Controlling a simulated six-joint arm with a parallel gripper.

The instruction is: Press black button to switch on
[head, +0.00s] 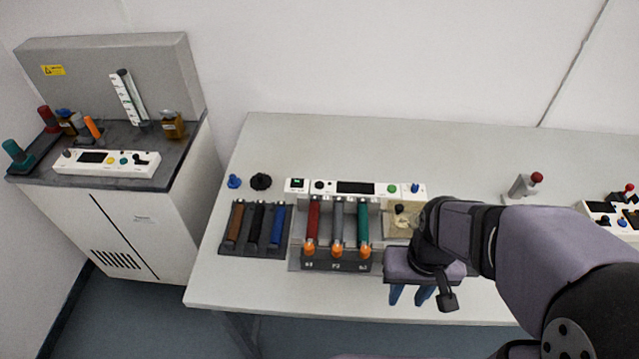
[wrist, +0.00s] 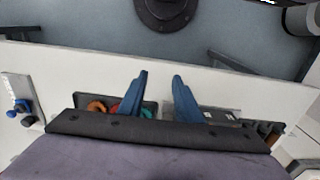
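A white control panel (head: 356,188) runs along the back of the printer unit on the table in the head view. A small round black button (head: 319,185) sits near its left end, beside a dark green-lit switch (head: 298,184). A green button (head: 392,189) and a blue one (head: 415,188) are at its right. My gripper (head: 410,295) is right of and in front of the printer, near the table's front edge, apart from the panel. Its blue fingers (wrist: 160,77) are spread with nothing between them in the wrist view. The black button cannot be made out there.
Red, grey and green cartridges (head: 338,225) stand in front of the panel. A tray with brown, black and blue cartridges (head: 255,227) lies left. A black knob (head: 261,181) is behind it. Bare table (head: 400,145) lies behind the panel.

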